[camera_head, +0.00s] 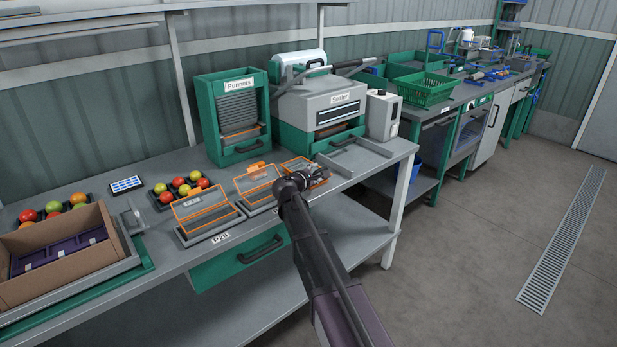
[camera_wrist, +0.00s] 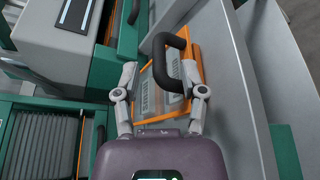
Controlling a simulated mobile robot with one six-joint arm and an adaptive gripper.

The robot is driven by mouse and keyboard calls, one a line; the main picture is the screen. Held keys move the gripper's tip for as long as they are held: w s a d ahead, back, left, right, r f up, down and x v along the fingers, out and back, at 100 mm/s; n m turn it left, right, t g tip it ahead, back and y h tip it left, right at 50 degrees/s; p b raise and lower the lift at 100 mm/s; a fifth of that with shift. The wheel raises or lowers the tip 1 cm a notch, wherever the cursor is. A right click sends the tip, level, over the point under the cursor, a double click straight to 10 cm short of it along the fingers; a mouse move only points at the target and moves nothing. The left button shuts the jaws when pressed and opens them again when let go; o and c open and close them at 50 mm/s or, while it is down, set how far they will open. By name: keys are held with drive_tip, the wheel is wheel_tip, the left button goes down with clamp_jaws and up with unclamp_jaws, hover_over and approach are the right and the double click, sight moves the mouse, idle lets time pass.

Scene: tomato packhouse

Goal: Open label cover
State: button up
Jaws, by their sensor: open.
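An orange-framed clear cover (camera_head: 293,164), which I take to be the label cover, lies at the right end of the row of covers on the bench. In the wrist view its orange frame (camera_wrist: 148,82) surrounds printed, label-like patches, and it looks closed. A curved black handle (camera_wrist: 176,40) stands over it. My gripper (camera_head: 317,176) is beside this cover and hides part of it. In the wrist view my gripper (camera_wrist: 160,77) is open and empty, with a finger on each side of the handle's lower end. I cannot tell whether either finger touches it.
Two more orange-framed covers, the nearer (camera_head: 203,213) and the middle one (camera_head: 257,186), stand left of my gripper. The grey sealer (camera_head: 322,102) and the green punnet dispenser (camera_head: 232,118) stand behind. Tomato trays and a cardboard box (camera_head: 60,262) are at left.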

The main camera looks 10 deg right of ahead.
drive_tip(key=shift+p+v, duration=0.35)
drive_tip(key=shift+v, duration=1.9)
drive_tip(key=shift+w+a, duration=0.1)
drive_tip(key=shift+a, duration=0.05)
drive_tip(key=s+d+f+m+g+y, duration=0.1)
drive_tip(key=s+d+f+m+g, duration=0.35)
drive_tip(key=s, duration=0.45)
drive_tip(key=s+a+f+m+g+y, duration=0.1)
drive_tip(key=s+f+m+g+y, duration=0.2)
drive_tip(key=s, duration=0.5)
drive_tip(key=s+a+f+m+g+y, duration=0.1)
drive_tip(key=s+f+m+g+y, duration=0.15)
drive_tip(key=s+m, duration=0.45)
drive_tip(key=s+a+f+m+g+y, duration=0.2)
drive_tip(key=s+f+y, duration=0.2)
drive_tip(key=s, duration=0.6)
wheel_tip(320, 180, up, 15)
drive_tip(key=p, duration=1.5)
drive_tip(key=shift+w+p, duration=0.2)
drive_tip(key=shift+p, duration=0.2)
drive_tip(key=shift+w+d+n, duration=0.1)
drive_tip(key=shift+d+n, duration=0.05)
drive_tip(key=shift+n, duration=0.1)
